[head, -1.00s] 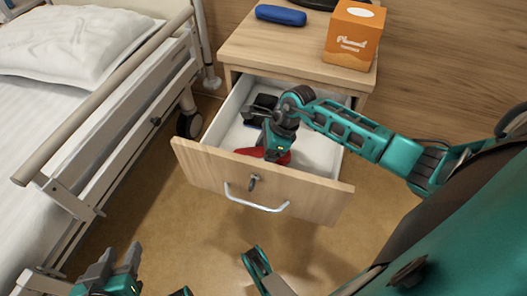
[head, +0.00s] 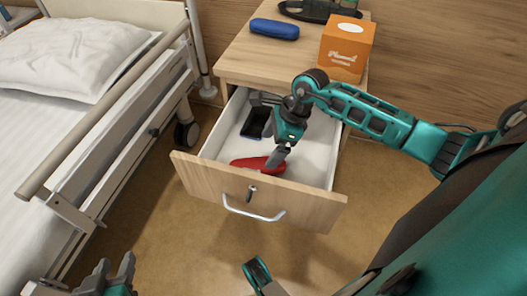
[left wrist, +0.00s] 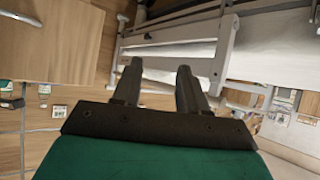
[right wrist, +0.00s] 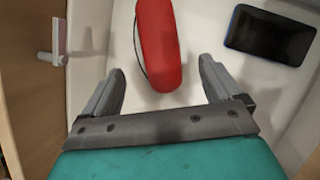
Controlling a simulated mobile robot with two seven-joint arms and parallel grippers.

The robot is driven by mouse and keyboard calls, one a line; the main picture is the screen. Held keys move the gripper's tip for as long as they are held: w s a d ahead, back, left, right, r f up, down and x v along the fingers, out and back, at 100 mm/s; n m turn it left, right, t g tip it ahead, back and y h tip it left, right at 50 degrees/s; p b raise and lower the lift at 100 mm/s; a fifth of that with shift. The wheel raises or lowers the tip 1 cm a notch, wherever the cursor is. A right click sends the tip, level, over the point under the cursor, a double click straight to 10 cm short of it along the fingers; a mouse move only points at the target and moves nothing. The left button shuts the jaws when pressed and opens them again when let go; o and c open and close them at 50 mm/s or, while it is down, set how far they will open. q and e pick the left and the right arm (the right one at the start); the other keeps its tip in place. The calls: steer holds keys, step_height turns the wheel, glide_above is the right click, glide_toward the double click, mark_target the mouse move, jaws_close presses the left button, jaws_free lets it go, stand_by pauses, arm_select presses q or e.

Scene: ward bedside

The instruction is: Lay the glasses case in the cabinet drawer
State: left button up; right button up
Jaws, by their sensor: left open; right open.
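A red oblong case (head: 250,165), rounded like a glasses case, lies on the floor of the open cabinet drawer (head: 215,180), near its front. It also shows in the right wrist view (right wrist: 160,45), just beyond my right fingertips. A blue oblong case (head: 274,29) lies on the cabinet top. My right gripper (head: 277,157) is open and empty inside the drawer space, beside and above the red case, pointing down. Its two fingers stand apart in the right wrist view (right wrist: 162,78). My left gripper (head: 117,272) is open and empty, low at the left, away from the cabinet.
A dark phone-like slab (head: 256,122) lies further back in the drawer. An orange tissue box (head: 346,48) stands on the cabinet top (head: 285,62), with a dark object behind it. The bed with its rail (head: 110,100) is at the left. Floor is clear before the drawer.

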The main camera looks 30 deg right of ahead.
arm_select(q)
steer(key=shift+s+a+f+p, duration=0.1)
steer(key=shift+s+a+p, duration=0.1)
steer(key=shift+s+p, duration=0.1)
arm_select(e)
steer(key=v, duration=0.4)
